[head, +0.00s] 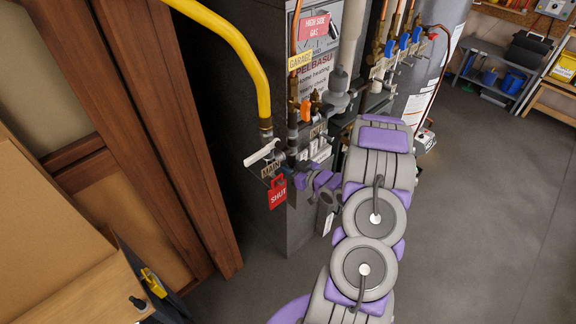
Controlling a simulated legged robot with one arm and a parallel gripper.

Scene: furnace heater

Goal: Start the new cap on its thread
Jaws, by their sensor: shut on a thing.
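My gripper (297,180) is at the end of my grey and purple arm, low in front of the heater cabinet's pipework, just right of the red SHUT tag. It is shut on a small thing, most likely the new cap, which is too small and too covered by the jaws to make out. The threaded pipe end is not clearly visible; the jaws are close to the fittings below the yellow gas pipe (243,55). I cannot tell whether the cap touches a thread.
A white valve handle (262,152), a MAIN label (270,170) and the red SHUT tag (278,192) are close left of the jaws. Copper pipes with blue-handled valves (403,41) are behind. Wooden posts (150,110) stand left. The floor (480,220) at right is clear.

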